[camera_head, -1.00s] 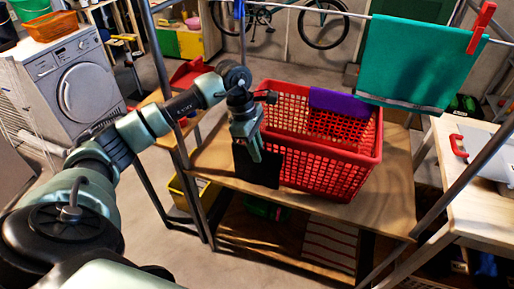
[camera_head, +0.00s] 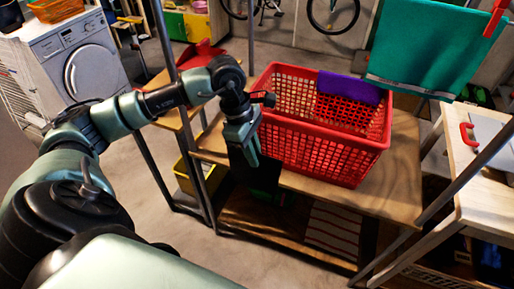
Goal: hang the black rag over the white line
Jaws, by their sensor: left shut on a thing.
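The black rag (camera_head: 261,178) hangs down from my left gripper (camera_head: 250,158), which is shut on it. They are at the left front corner of the red basket, over the front edge of the wooden shelf (camera_head: 385,195). The white line is not clearly seen now; it lies at or above the top edge of the view. A teal towel (camera_head: 425,50) hangs down at the upper right, with a red clothespin (camera_head: 496,17) at its right end. My right gripper is not in view.
The red basket (camera_head: 345,158) stands on the shelf, with a purple cloth (camera_head: 349,87) over its back rim. Dark frame posts rise left and right. A white-topped table (camera_head: 478,185) with a red-handled item stands right. A washing machine (camera_head: 82,62) stands at the left.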

